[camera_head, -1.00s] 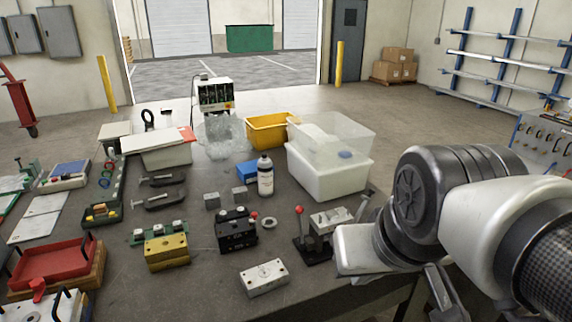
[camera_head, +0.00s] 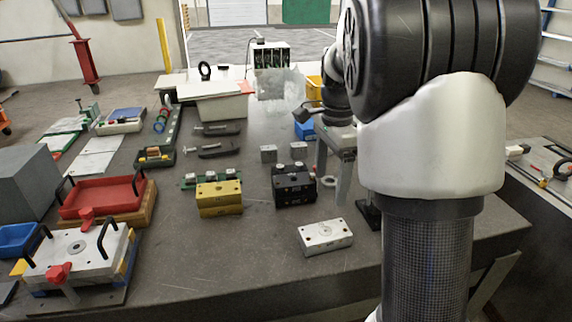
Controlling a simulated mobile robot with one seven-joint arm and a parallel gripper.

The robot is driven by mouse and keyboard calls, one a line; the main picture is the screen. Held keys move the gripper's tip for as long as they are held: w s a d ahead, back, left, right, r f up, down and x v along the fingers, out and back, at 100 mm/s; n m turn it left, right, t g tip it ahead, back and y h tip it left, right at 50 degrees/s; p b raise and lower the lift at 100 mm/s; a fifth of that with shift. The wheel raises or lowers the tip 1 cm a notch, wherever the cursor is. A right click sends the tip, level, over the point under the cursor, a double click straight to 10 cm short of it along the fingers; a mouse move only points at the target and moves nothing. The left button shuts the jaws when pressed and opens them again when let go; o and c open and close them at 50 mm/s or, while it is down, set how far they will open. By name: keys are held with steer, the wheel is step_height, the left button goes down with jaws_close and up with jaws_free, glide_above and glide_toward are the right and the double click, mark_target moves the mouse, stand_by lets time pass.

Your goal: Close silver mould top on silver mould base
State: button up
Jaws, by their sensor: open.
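A silver mould block (camera_head: 325,236) with a round feature in its upper face lies on the bench, front centre. It looks like one half of the silver mould; I cannot tell which. Another silver piece stood by the red-knobbed lever earlier; my arm now hides that spot. My gripper (camera_head: 332,188) is open and empty, pointing down behind the silver block and right of the black mould. The fingers look apart from the silver block.
A yellow mould (camera_head: 219,199) and a black mould (camera_head: 295,190) stand left of the silver block. A black fixture foot (camera_head: 367,213) shows beside my arm. Red (camera_head: 101,196) and silver handled fixtures stand left.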

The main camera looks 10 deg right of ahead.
mark_target(325, 231)
step_height(325, 231, down, 18)
steer(key=shift+w+d+r+b, duration=0.1)
steer(key=shift+b, duration=0.95)
steer(key=shift+c, duration=0.3)
steer(key=c, duration=1.8)
steer(key=shift+r+p, duration=1.35)
steer(key=shift+r, duration=0.3)
steer(key=shift+c, duration=0.2)
